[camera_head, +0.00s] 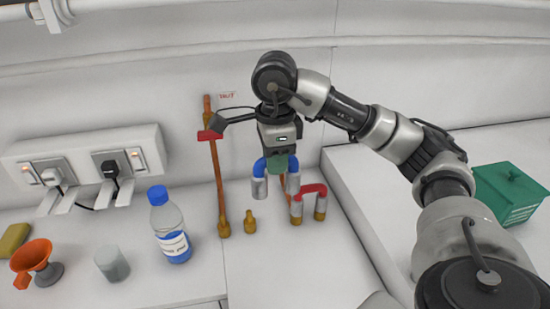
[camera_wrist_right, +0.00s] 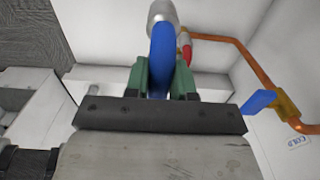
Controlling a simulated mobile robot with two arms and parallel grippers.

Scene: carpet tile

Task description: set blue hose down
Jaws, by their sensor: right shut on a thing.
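The blue hose (camera_head: 261,167) is a short bent piece with silver end fittings. My right gripper (camera_head: 279,163), with green fingertips, is shut on its middle, and both ends hang downward in the head view. In the right wrist view the blue hose (camera_wrist_right: 161,55) sits between the green fingers (camera_wrist_right: 162,78), with one silver end at the top. The hose appears held above the white surface near the wall; its exact height is hard to tell. My left gripper is not in view.
A red hose (camera_head: 313,188) on brass fittings stands just right. A brass stub (camera_head: 250,224) and copper pipe (camera_head: 216,180) with red handle (camera_head: 210,135) are left.

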